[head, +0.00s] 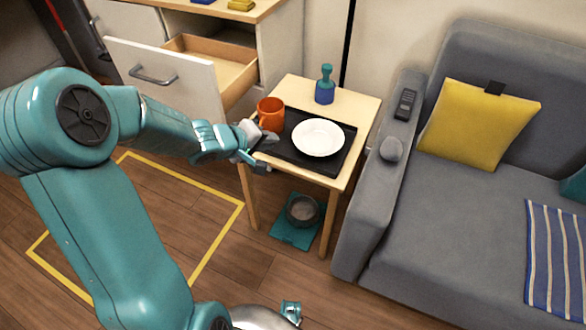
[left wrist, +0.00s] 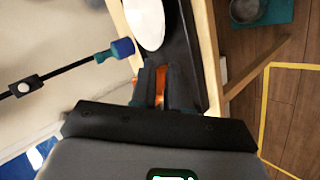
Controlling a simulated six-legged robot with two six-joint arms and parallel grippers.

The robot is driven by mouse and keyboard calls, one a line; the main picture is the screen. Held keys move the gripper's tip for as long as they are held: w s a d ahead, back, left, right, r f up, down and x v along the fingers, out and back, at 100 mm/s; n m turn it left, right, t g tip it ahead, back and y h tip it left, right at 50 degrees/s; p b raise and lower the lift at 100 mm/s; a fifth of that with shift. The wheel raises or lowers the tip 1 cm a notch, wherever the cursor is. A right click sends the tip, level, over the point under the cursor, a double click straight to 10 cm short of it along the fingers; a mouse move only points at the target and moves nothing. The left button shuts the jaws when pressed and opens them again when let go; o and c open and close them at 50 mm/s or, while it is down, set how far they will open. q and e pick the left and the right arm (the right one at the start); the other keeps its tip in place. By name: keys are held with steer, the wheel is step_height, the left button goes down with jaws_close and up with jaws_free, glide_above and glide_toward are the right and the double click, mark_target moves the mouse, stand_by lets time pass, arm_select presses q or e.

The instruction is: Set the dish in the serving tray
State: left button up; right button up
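The dish, a white round plate (head: 318,138), lies in the black serving tray (head: 300,158) on a small wooden side table. The dish also shows in part at the top of the left wrist view (left wrist: 148,20), with the dark tray (left wrist: 185,50) beside it. My left gripper (head: 255,150) is at the tray's left end, close to an orange mug (head: 270,115) and apart from the dish. Its fingers are spread, and orange shows between them in the left wrist view (left wrist: 161,88). I see no grip on the mug.
A blue and teal bottle (head: 325,88) stands at the table's back. A grey bowl (head: 302,210) on a teal mat sits below the table. A grey sofa (head: 470,220) is close on the right; an open drawer (head: 215,65) is behind left.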

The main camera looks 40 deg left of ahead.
arm_select(q)
steer(key=s+d+f+m+g+h, duration=0.3)
steer(key=d+f+m+g, duration=0.15)
steer(key=d+f, duration=1.3)
steer(key=s+d+f+m+g, duration=0.2)
steer(key=s+d+f+m, duration=0.1)
steer(key=s, duration=0.4)
steer(key=s+d+f+m+g, duration=0.3)
steer(key=s+d+f+m, duration=0.1)
steer(key=s+d, duration=0.3)
steer(key=shift+d+f+g, duration=0.35)
steer(key=shift+d+f, duration=0.15)
steer(key=shift+f, duration=0.35)
step_height(320, 180, up, 24)
steer(key=p, duration=2.3)
steer(key=shift+f+p, duration=0.2)
steer(key=shift+p, duration=0.1)
